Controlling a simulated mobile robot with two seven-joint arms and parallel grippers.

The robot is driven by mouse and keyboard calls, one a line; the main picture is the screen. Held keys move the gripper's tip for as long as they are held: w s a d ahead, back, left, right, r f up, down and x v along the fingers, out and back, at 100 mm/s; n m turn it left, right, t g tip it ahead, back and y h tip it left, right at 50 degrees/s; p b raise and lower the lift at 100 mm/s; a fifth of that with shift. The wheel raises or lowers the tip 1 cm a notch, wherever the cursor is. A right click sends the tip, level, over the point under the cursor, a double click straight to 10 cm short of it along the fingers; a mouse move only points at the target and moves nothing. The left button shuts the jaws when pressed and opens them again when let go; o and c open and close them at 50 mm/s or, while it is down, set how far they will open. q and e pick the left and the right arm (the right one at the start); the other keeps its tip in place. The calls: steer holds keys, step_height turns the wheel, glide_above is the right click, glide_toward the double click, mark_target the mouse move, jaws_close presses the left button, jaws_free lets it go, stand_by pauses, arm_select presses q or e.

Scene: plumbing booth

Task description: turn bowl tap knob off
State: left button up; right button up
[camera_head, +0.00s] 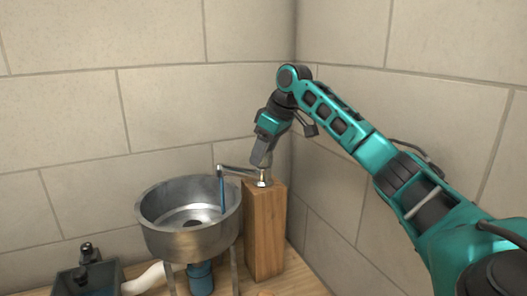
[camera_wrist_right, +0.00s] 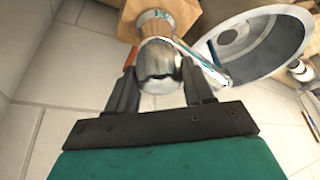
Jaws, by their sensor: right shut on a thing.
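The bowl tap (camera_head: 262,179) stands on top of a wooden post, with its spout reaching left over the metal bowl (camera_head: 160,238). A blue stream of water (camera_head: 222,194) hangs from the spout into the bowl. My right gripper (camera_head: 262,163) points down onto the tap from above. In the right wrist view, the shiny rounded tap knob (camera_wrist_right: 158,66) sits between the two dark fingers of my right gripper (camera_wrist_right: 160,90), which are shut on it. The spout runs beside the knob toward the bowl (camera_wrist_right: 270,50). My left gripper is not in view.
The wooden post (camera_head: 264,235) stands right of the bowl, close to the corner of the tiled walls (camera_head: 400,120). A dark basin with a black tap (camera_head: 86,253) and a white pipe (camera_head: 145,279) are at the lower left.

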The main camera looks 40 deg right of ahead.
steer(key=m+h, duration=0.1)
steer(key=m, duration=0.2)
steer(key=m+h, duration=0.1)
steer(key=m, duration=0.3)
steer(key=shift+h, duration=0.4)
steer(key=m+h, duration=0.1)
steer(key=m, duration=0.2)
steer(key=shift+a+m+g, duration=0.1)
steer(key=shift+m+g, duration=0.3)
steer(key=shift+f+m+g+h, duration=0.1)
steer(key=shift+m+g+h, duration=0.4)
steer(key=shift+m, duration=1.1)
steer(key=o, duration=1)
steer(key=shift+v, duration=1)
steer(key=v, duration=1.1)
